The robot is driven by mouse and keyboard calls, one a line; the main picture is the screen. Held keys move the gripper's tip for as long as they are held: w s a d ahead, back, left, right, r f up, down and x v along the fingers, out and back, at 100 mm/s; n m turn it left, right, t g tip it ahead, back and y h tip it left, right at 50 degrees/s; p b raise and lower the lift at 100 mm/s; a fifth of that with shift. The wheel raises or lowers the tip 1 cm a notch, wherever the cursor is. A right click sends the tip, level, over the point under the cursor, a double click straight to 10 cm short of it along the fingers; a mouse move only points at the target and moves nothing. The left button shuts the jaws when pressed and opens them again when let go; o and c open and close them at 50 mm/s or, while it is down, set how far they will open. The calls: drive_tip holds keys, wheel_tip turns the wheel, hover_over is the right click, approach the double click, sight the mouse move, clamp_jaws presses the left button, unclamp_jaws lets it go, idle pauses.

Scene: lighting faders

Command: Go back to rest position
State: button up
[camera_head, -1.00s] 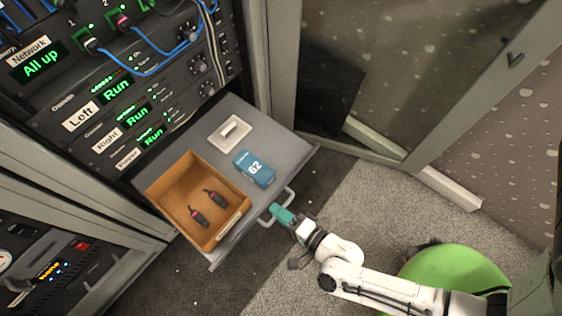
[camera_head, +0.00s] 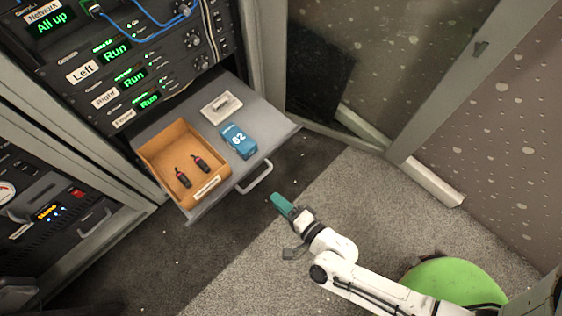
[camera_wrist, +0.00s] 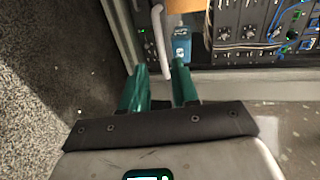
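My gripper (camera_head: 281,204) has teal fingers on a white arm and hangs over the grey carpet, to the right of and apart from the drawer's handle (camera_head: 256,178). In the wrist view its two fingers (camera_wrist: 160,75) stand apart with nothing between them. The handle (camera_wrist: 159,42) shows beyond the fingertips there. The grey rack drawer (camera_head: 262,108) is pulled open.
The drawer holds an orange-brown box (camera_head: 152,151) with two dark connectors, a blue box marked 62 (camera_head: 238,141) and a white plate (camera_head: 221,107). The rack (camera_head: 150,40) stands behind. A grey-framed panel (camera_head: 430,90) is at right. Carpet around the gripper is clear.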

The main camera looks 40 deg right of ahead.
idle(0.3)
wheel_tip(320, 180, up, 3)
drive_tip(key=w+a+n+g+y, duration=0.25)
drive_tip(key=n+g+y, duration=0.2)
drive_tip(key=n, duration=0.55)
drive_tip(key=s+d+r+n+g+h, duration=0.5)
drive_tip(key=s+d+r+n+g, duration=0.25)
drive_tip(key=s+d+g, duration=0.35)
wheel_tip(320, 180, up, 34)
drive_tip(key=p, duration=3.3)
drive_tip(key=shift+s+d+t+p, duration=0.3)
drive_tip(key=shift+s+d+t, duration=0.15)
